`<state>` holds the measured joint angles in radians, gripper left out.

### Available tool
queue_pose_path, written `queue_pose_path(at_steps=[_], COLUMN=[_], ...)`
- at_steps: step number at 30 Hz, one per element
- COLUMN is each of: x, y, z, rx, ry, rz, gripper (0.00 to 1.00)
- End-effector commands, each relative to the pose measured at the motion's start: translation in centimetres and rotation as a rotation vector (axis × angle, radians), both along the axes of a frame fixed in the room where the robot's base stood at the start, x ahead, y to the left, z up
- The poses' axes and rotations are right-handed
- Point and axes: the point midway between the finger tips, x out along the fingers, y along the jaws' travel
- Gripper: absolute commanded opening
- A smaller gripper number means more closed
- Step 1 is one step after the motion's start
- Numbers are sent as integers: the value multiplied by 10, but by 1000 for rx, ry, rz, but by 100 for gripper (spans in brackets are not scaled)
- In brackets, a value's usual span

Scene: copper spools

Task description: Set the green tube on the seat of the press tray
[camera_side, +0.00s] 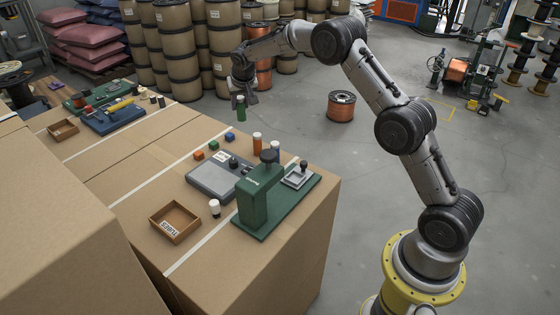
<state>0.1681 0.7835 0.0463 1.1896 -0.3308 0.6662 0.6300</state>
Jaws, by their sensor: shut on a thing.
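The green tube (241,109) hangs upright below my gripper (240,98), which is shut on its upper end. It is in the air, and in the picture it shows above the far edge of the cardboard-covered bench. The green press (253,202) stands near the right end of the bench. Its press tray (298,178) is a small pale square on the green base, right of the press column. A dark knob shows at the tray's far edge. The seat is too small to make out clearly.
Near the press are an orange tube (257,145), a blue tube (275,149), a white tube (214,208), a grey scale (213,180) and coloured blocks (213,145). A wooden box (175,222) labelled TUBES sits at the front left. A copper spool (341,106) stands on the floor.

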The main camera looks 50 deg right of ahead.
Motion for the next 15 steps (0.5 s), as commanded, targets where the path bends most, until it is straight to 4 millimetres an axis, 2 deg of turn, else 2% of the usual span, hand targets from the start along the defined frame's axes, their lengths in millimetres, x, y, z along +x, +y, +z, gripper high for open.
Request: queue_pose_path(at_steps=[1,6,15], x=[-9,-42,-109], y=[2,11,26], z=[11,38,71], rx=[-1,-1,-2], ry=[-4,-4,-5], rz=[3,11,26], gripper=[0,0,0])
